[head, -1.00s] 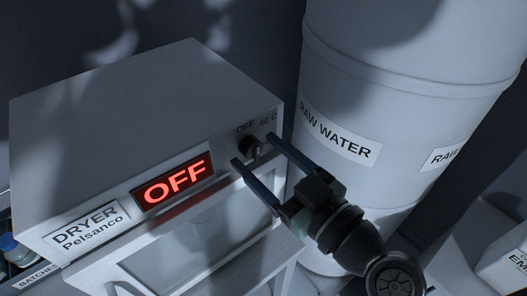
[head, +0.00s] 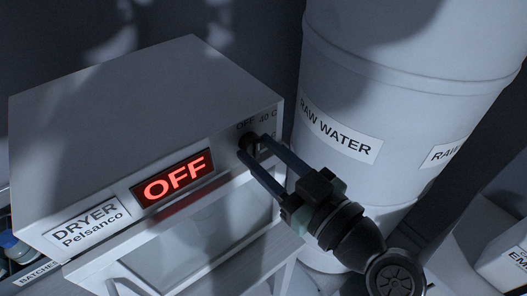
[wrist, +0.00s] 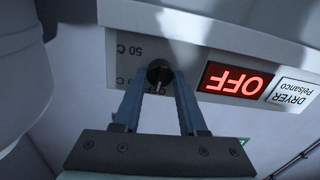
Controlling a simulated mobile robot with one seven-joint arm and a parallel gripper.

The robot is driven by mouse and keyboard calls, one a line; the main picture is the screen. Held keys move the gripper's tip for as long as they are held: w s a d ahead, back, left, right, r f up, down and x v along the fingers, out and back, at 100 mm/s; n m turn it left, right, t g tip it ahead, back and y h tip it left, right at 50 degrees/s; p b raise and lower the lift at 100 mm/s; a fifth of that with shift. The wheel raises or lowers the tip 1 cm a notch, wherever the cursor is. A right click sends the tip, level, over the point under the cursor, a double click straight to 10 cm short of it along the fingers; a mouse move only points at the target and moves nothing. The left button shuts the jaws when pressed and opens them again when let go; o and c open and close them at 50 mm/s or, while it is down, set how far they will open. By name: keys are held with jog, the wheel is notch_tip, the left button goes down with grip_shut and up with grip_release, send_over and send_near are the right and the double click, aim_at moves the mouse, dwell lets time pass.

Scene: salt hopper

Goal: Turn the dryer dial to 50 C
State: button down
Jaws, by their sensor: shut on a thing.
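The dryer (head: 150,110) is a pale box with a red lit display (head: 173,180) that reads OFF. Its black round dial (head: 250,143) is on the front panel near the right corner, partly hidden by my fingers in the head view. OFF and 40 C are printed above it. In the wrist view the dial (wrist: 159,72) appears upside down, with 50 C and OFF marks nearby and a pale pointer line toward OFF. My gripper (head: 254,146) is shut on the dial, one finger on each side; it also shows in the wrist view (wrist: 158,80).
A large white drum (head: 390,110) labelled RAW WATER stands close to the right of the dryer. A pale container (head: 500,240) is at the lower right. Several small items (head: 12,248) sit at the lower left edge.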

jog(key=m, duration=0.4)
jog(key=shift+m, duration=0.4)
jog(key=m+p, duration=0.1)
jog(key=m, duration=0.3)
jog(key=shift+m+p, duration=0.3)
jog(key=m+p, duration=0.3)
jog(key=m, duration=0.2)
jog(key=shift+r+m+t, duration=0.1)
jog(key=shift+m+t, duration=0.2)
jog(key=m+p, duration=0.2)
jog(key=m, duration=0.2)
jog(key=shift+p, duration=0.4)
jog(key=shift+m, duration=0.5)
jog(key=shift+c, duration=2.3)
grip_release()
jog(key=shift+s, duration=0.1)
